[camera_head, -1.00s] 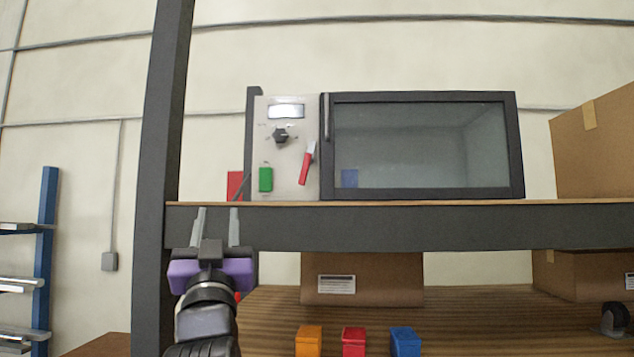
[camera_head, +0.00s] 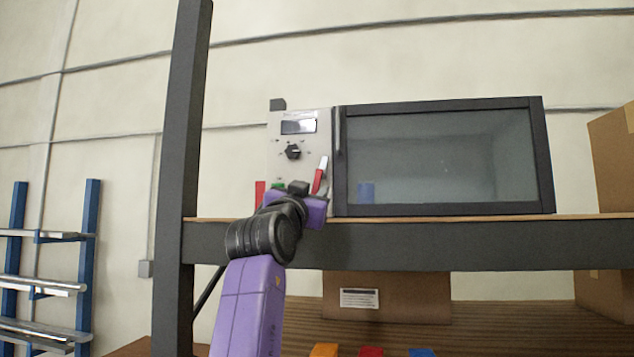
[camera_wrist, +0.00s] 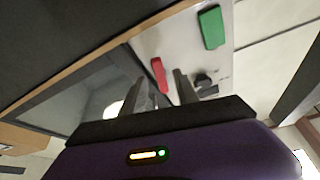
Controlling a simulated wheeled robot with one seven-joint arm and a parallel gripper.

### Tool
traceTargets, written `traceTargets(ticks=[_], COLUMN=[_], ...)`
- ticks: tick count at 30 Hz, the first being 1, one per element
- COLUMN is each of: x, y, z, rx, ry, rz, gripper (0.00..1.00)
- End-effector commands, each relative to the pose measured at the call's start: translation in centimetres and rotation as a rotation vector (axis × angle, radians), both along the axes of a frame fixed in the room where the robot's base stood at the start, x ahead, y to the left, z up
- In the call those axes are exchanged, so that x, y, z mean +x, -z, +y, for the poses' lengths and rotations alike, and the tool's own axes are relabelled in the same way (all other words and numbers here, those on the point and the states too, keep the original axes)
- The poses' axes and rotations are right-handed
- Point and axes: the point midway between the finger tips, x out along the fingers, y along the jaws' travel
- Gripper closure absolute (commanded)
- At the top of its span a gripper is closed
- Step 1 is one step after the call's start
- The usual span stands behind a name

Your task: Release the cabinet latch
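The cabinet (camera_head: 440,155) has a dark-framed glass door, which looks shut, and a pale control panel (camera_head: 285,166) on its left. The latch is a red lever with a pale tip (camera_head: 320,175), tilted, beside the door's left edge. It also shows in the wrist view (camera_wrist: 158,74). My gripper (camera_head: 300,189) is in front of the panel's lower part, just left of and below the lever in the head view. In the wrist view my gripper (camera_wrist: 159,78) has its fingers apart, with the lever showing between them. I see no contact; the depth gap is unclear.
A dark knob (camera_head: 292,151) and a display (camera_head: 298,127) sit on the panel. A green block-like part (camera_wrist: 211,27) is near the lever. The shelf beam (camera_head: 450,243) runs below the cabinet, and a dark post (camera_head: 184,150) stands left. Cardboard boxes (camera_head: 612,150) are right.

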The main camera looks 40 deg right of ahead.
Motion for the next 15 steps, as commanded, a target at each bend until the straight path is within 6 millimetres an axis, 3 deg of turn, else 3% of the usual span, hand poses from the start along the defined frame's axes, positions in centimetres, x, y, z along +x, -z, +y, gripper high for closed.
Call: traceTargets(ticks=[6,15], x=[1.4,1.9], y=[-1.3,-1.4], z=[-2.3,-2.9], rx=[0.000,-0.002], ry=[0.000,-0.002], rz=[0.000,0.000], gripper=[0.64,0.64])
